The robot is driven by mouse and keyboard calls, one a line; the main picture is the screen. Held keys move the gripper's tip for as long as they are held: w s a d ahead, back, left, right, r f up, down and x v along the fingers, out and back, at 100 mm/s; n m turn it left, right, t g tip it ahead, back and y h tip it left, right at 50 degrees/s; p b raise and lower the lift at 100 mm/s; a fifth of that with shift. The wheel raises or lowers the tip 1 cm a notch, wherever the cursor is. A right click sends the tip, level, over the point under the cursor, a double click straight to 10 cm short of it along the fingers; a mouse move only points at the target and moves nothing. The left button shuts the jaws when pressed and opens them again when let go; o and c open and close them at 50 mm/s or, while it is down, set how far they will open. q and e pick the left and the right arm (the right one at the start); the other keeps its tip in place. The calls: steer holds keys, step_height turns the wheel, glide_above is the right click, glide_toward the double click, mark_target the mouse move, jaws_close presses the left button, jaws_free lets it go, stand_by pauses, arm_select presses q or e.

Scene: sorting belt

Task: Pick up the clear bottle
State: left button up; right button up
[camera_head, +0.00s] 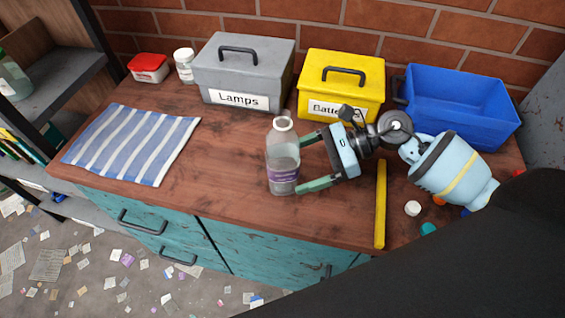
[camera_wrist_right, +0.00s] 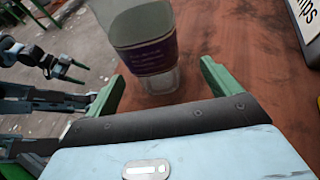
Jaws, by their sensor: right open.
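The clear bottle (camera_head: 283,157) stands upright on the wooden counter, with a purple label and an open white-rimmed neck. My right gripper (camera_head: 301,163) is open, its green fingers reaching left toward the bottle. In the head view the fingertips are at the bottle's right side. In the right wrist view the bottle (camera_wrist_right: 150,50) stands just beyond and between the two fingers of my right gripper (camera_wrist_right: 160,85); its top is cut off. A small green-fingered gripper, my left one (camera_wrist_right: 72,70), shows at the left of the wrist view, away from the bottle.
A grey Lamps box (camera_head: 243,75), a yellow Batteries box (camera_head: 341,75) and an open blue bin (camera_head: 455,105) stand along the back. A yellow bar (camera_head: 380,205) and loose caps (camera_head: 412,208) lie right of the bottle. A striped cloth (camera_head: 133,145) lies left, with bare counter between.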

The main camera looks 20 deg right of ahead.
mark_target(282, 175)
steer(key=shift+s+p+x, duration=0.15)
steer(key=shift+p+x, duration=0.2)
steer(key=shift+x, duration=0.95)
steer(key=shift+s+p+x, duration=0.15)
steer(key=shift+p+x, duration=0.15)
steer(key=shift+x, duration=1)
steer(key=shift+f, duration=0.2)
steer(key=shift+c, duration=0.4)
steer(key=c, duration=1)
